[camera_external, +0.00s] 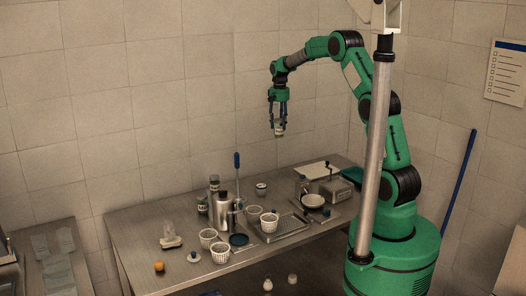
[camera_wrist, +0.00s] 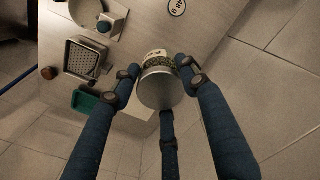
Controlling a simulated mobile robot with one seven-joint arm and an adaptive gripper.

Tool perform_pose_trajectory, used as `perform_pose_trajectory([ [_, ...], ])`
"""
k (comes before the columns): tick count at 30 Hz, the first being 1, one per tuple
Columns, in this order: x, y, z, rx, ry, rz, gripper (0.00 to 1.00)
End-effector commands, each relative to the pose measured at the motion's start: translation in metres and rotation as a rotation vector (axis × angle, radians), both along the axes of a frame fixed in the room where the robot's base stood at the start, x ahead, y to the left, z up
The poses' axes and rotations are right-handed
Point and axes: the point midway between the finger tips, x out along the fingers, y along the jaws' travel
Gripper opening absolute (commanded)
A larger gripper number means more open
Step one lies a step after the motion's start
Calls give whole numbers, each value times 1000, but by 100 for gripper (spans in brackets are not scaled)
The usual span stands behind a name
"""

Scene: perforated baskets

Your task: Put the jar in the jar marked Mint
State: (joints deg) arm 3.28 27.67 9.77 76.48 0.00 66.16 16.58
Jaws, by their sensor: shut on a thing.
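My gripper (camera_external: 278,118) is high above the table and shut on a small jar (camera_external: 279,130). In the wrist view the jar (camera_wrist: 160,91) sits between the three dark fingers of my gripper (camera_wrist: 160,78), its grey round end facing the camera. A pale label with dark print shows on its far side, partly hidden and not legible. White perforated baskets stand on the table, among them a front one (camera_external: 219,253), one behind it (camera_external: 208,237) and one by the tray (camera_external: 268,223). I cannot read the word Mint on anything in view.
The metal table (camera_external: 140,215) is crowded at its middle with a steel bottle (camera_external: 222,213), several containers and a tall blue-handled tool (camera_external: 237,162). A wire-rack tray (camera_external: 290,232) lies right of them. The air around my gripper is clear.

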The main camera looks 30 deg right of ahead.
Motion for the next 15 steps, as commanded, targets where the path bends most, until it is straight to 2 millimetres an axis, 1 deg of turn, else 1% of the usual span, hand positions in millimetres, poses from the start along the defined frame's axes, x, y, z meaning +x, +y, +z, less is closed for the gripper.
perform_pose_trajectory([
  [1, 4, 13, 4, 0, -2, 17, 12],
  [2, 6, 20, 4, 0, -2, 25, 12],
  [5, 12, 48, 4, 0, -1, 61, 12],
  [8, 19, 82, 5, 0, -1, 104, 12],
  [12, 26, 139, 6, 0, 0, 173, 12],
  [14, 28, 163, 6, 0, -1, 202, 12],
  [15, 29, 180, 7, 0, -1, 223, 12],
])
